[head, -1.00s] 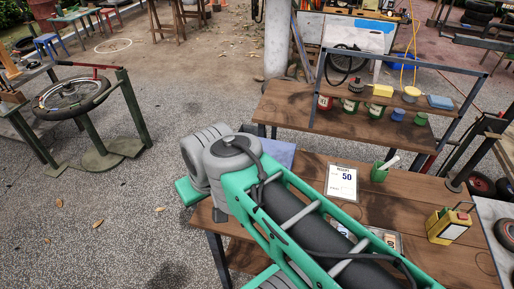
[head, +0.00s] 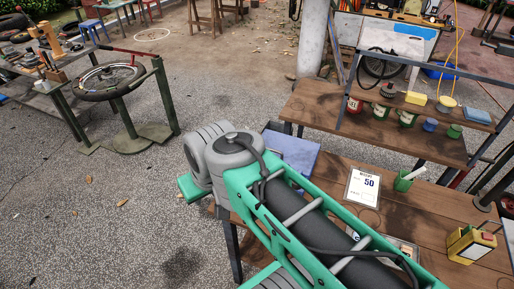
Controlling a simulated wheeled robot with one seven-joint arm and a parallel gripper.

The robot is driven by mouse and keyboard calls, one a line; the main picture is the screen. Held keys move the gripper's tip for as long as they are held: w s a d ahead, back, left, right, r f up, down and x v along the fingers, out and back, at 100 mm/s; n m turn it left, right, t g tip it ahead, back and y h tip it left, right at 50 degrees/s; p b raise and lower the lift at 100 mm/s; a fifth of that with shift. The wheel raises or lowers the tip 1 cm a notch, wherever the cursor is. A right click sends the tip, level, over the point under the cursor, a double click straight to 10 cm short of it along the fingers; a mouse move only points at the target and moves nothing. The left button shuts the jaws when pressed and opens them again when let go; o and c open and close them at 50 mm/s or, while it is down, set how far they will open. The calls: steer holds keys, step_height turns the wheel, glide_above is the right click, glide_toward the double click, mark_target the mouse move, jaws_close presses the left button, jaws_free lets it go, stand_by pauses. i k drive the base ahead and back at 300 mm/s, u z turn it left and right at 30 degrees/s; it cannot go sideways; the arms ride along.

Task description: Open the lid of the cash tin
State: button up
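A blue-grey box with a flat top (head: 295,148) sits at the far left corner of the wooden bench in the head view, and it may be the cash tin. My own green and grey arm covers its left and front parts. I see no raised lid on it, and its latch or handle cannot be made out. My gripper is not in the picture; only my arm's links show, crossing the lower middle in front of the box.
The wooden bench (head: 345,165) bears a price card (head: 363,187), a green cup (head: 403,181) and a yellow box (head: 470,244). Behind is a raised shelf (head: 310,103) with cans and pots. A wheel stand (head: 120,95) is at left; the ground between is open.

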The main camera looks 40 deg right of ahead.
mark_target(300, 153)
steer(key=u, duration=1.05)
steer(key=i, duration=0.35)
steer(key=z, duration=2.45)
